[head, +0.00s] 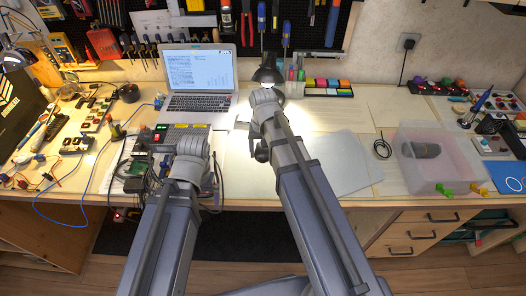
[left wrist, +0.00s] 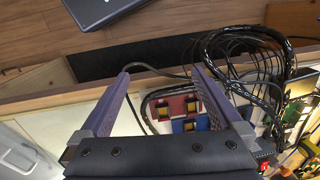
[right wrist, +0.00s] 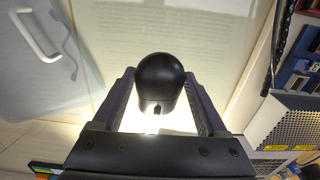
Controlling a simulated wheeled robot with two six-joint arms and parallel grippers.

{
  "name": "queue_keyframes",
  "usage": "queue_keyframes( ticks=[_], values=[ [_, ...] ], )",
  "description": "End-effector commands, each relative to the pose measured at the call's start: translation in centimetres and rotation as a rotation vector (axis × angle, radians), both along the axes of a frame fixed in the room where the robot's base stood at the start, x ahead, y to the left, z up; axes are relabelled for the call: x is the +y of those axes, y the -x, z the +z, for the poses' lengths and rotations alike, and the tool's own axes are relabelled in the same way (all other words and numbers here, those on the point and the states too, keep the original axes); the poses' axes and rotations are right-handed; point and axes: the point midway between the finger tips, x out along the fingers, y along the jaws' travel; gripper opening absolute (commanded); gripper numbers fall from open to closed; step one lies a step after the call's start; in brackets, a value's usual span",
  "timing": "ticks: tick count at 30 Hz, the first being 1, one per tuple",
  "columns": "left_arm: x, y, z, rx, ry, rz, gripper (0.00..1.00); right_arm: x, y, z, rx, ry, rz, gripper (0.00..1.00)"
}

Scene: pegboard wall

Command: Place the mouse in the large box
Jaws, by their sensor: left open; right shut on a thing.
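In the head view the mouse cannot be made out clearly past my right arm. The large box appears to be the translucent, pinkish box (head: 450,178) at the right of the bench in the head view. A dark grey rounded thing (head: 424,150) shows inside it. My left gripper (left wrist: 160,74) is open and empty above the bench's front edge in the left wrist view.
An open laptop (head: 199,78) stands at the back. A power supply (head: 182,134) and loose wiring are by my left arm. A pale translucent sheet (head: 345,165) lies between my right arm and the box. A black cable coil (head: 382,147) lies left of the box.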

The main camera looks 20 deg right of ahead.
Motion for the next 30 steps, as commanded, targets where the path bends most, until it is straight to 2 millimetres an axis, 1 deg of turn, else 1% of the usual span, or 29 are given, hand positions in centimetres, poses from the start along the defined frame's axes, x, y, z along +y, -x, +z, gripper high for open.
queue_keyframes(
  ticks=[1,6,9,14,22,26,30],
  values=[
    [0.0,0.0,1.7,0.0,0.0,0.0,1.0,0.0,0.0,1.7,0.0,0.0,0.0,0.17],
    [0.0,0.0,4.4,0.0,0.0,0.0,1.0,0.0,0.0,4.4,0.0,0.0,0.0,0.17],
    [0.0,0.0,5.7,0.0,0.0,0.0,1.0,0.0,0.0,5.6,0.0,0.0,0.0,0.17],
    [0.0,0.0,6.5,0.0,0.0,0.0,1.0,0.0,0.0,6.5,0.0,0.0,0.0,0.17],
    [0.0,0.0,6.4,0.0,0.0,0.0,1.0,0.0,0.0,6.4,0.0,0.0,0.0,0.17],
    [0.0,0.0,6.5,0.0,0.0,0.0,0.85,0.0,0.0,6.5,0.0,0.0,0.0,0.17],
    [0.0,0.0,7.1,0.0,0.0,0.0,0.7,0.0,0.0,7.1,0.0,0.0,0.0,0.17]
  ],
)
